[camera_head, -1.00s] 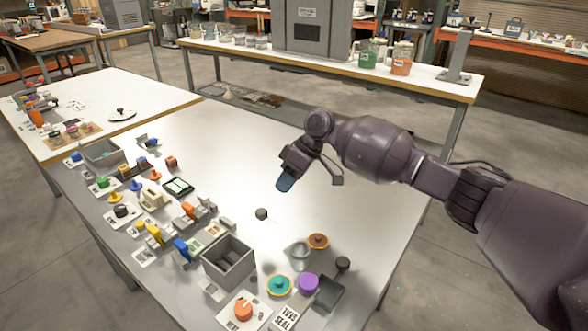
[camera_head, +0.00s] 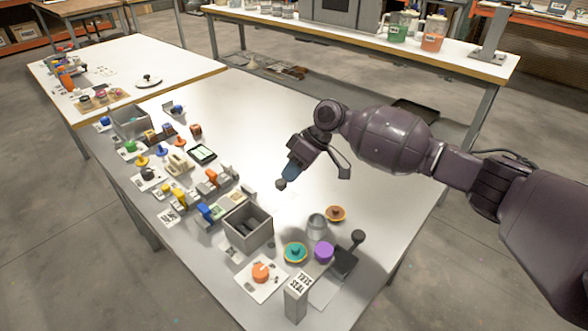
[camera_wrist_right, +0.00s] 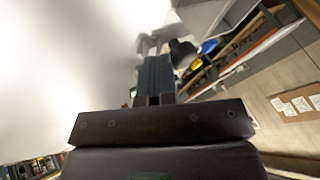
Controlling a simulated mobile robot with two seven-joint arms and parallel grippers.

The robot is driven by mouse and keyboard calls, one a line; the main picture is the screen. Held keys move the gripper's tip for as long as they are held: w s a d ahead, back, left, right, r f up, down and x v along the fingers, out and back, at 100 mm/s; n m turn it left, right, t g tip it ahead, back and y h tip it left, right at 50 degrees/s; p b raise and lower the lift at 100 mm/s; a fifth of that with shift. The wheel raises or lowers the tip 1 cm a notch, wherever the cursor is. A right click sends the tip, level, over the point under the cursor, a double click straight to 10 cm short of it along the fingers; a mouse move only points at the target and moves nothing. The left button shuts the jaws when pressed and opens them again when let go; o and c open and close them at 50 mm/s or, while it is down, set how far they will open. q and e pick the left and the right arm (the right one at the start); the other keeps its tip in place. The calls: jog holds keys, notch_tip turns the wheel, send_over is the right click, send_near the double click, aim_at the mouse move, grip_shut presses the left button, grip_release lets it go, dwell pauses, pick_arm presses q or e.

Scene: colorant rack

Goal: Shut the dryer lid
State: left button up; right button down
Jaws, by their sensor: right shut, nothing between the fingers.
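I cannot pick out a dryer or its lid with certainty. My right gripper (camera_head: 290,173) is shut and empty, pointing down over the white table. Its blue-grey fingers (camera_wrist_right: 155,75) are pressed together in the right wrist view. A small dark round knob (camera_head: 281,184) is right at the fingertips in the head view; I cannot tell whether they touch. An open grey box (camera_head: 262,232) stands below it, with dark contents. A dark device (camera_head: 345,263) with a black round knob (camera_head: 358,237) on it stands towards the near right. My left gripper is not in view.
A grey metal cup (camera_head: 317,226), an orange dish (camera_head: 335,213), a teal dish (camera_head: 295,252) and a purple round piece (camera_head: 324,251) stand near the box. Several small coloured parts line the left side. The table (camera_head: 225,105) is clear beyond my gripper.

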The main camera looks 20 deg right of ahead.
aim_at(266, 203)
jog(key=s+a, duration=0.1)
jog(key=a, duration=0.1)
jog(key=s+a+r+p, duration=0.1)
jog(key=shift+s+a+p, duration=0.2)
jog(key=shift+a+p, duration=0.1)
jog(key=shift+a, duration=0.1)
jog(key=s+a, duration=0.1)
jog(key=s+a+p, duration=0.1)
jog(key=shift+a+f, duration=0.1)
jog(key=shift+a, duration=0.25)
jog(key=shift+s+a+f, duration=0.25)
jog(key=shift+a, duration=0.1)
jog(key=shift+f, duration=0.1)
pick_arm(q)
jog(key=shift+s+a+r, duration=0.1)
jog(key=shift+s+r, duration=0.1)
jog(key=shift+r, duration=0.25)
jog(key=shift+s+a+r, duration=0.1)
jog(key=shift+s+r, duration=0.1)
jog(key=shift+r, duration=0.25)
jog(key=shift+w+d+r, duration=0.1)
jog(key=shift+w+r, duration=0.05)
pick_arm(e)
jog(key=shift+s, duration=0.1)
